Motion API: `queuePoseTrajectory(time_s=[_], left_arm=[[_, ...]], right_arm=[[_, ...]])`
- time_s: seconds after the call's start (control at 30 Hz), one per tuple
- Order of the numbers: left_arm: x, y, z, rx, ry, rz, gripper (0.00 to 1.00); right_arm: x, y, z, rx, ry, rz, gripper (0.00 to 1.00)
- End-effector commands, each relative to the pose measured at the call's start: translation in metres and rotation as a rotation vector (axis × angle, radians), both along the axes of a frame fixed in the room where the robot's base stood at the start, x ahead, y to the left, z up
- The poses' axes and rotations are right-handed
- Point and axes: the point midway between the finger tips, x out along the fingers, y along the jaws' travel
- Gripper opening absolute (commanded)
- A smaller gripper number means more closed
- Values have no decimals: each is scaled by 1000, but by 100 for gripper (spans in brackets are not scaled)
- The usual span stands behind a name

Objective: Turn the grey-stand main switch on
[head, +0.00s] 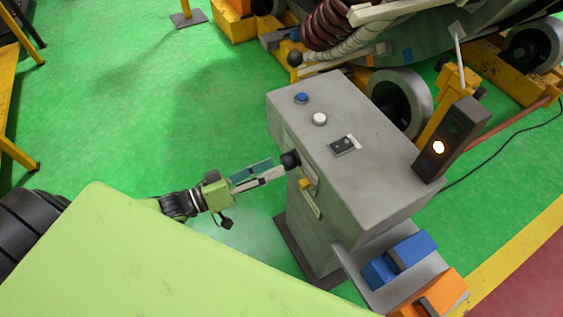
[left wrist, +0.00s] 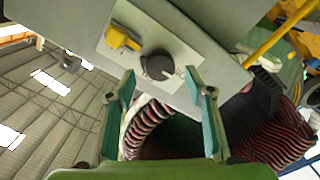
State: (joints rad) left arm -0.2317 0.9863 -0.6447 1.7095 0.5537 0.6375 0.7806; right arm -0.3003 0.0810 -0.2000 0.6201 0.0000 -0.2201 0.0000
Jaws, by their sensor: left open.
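The grey stand (head: 350,190) stands in the middle right of the head view. Its side facing my left gripper carries a dark round knob (head: 290,159) and a yellow part (head: 306,184) on a light plate. In the left wrist view the dark knob (left wrist: 158,66) has a pale mark towards its lower right, and the yellow part (left wrist: 122,39) is up and left of it. My left gripper (head: 270,171) is open, its fingertips close to the knob. In the left wrist view the knob appears between the fingertips (left wrist: 162,86); contact cannot be told. My right gripper is not in view.
The stand's top has a blue button (head: 301,98), a white button (head: 319,119) and a black rocker (head: 343,145). A dark box with a lit lamp (head: 438,147) is beside it.

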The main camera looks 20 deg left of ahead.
Motion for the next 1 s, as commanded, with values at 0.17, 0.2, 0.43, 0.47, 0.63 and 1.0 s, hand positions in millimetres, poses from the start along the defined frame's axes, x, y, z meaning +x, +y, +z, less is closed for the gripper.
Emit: queuePoseTrajectory(time_s=[0.17,0.2,0.43,0.47,0.63,1.0], left_arm=[[22,-17,1,-1,-1,0,48],[25,-19,1,-1,-2,-1,48],[31,-24,0,2,1,0,48],[31,-24,0,2,1,0,48],[31,-24,0,2,1,0,46],[31,-24,0,6,-2,0,10]], right_arm=[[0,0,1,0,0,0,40],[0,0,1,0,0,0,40],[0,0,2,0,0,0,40],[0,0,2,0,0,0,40],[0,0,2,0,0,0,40],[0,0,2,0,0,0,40]])
